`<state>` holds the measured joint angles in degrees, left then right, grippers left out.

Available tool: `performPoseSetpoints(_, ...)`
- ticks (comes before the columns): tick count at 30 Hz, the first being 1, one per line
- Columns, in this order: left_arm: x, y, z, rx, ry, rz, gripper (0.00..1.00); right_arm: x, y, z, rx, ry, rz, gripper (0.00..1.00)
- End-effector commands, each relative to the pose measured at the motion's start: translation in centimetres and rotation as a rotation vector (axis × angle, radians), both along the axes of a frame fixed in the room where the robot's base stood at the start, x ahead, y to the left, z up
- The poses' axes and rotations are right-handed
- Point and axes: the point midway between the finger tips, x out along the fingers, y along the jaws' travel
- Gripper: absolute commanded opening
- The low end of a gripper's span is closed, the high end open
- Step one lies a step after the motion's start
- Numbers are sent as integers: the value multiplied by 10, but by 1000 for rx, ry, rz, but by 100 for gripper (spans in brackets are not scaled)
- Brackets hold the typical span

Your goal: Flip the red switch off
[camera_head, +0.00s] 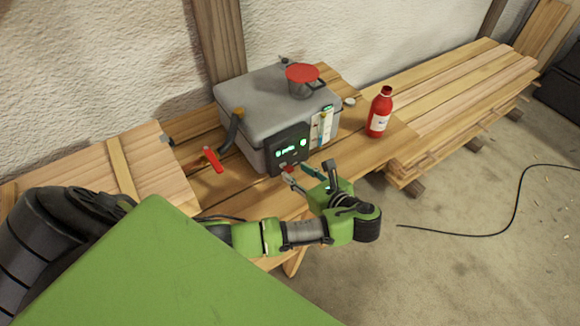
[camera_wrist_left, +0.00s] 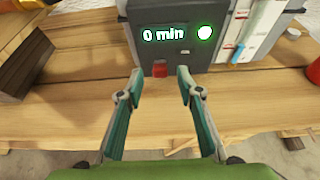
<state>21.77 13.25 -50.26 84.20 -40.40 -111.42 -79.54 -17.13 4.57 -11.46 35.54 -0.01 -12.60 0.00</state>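The red switch (camera_wrist_left: 160,69) is a small red block low on the dark control panel (camera_wrist_left: 172,34) of a grey box (camera_head: 262,98). In the left wrist view the panel shows a lit "0 min" and a bright green light. In the head view the switch (camera_head: 287,168) is a small red spot just beyond my fingers. My left gripper (camera_wrist_left: 159,84) is open and empty, with its two teal fingers spread to either side of the switch's line. It also shows in the head view (camera_head: 298,175), in front of the panel. I cannot tell whether a fingertip touches the panel. My right gripper is not in view.
A red-topped pot (camera_head: 301,82) stands on the box. A red bottle (camera_head: 380,112) stands on the wooden bench (camera_head: 345,148) to the right. A red-handled tool (camera_head: 211,159) is left of the box. Stacked planks (camera_head: 455,95) lie at right; a cable (camera_head: 480,230) crosses the floor.

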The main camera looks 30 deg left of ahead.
Motion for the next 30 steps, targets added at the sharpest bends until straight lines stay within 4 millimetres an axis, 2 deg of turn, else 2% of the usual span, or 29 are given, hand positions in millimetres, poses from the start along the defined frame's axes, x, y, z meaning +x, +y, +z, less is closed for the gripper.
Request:
performPoseSetpoints(3, 8, 20, -7, 2, 0, 1, 33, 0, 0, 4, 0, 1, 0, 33)
performPoseSetpoints(9, 16, 37, -16, 0, -1, 0, 33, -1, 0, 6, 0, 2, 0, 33)
performPoseSetpoints(20, 17, 42, -19, -1, -1, -1, 33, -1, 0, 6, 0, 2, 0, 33)
performPoseSetpoints(24, 17, 41, -19, -1, -1, -1, 0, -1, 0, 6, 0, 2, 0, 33)
performPoseSetpoints(30, 17, 41, -19, 0, 0, -1, 0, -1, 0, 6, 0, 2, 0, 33)
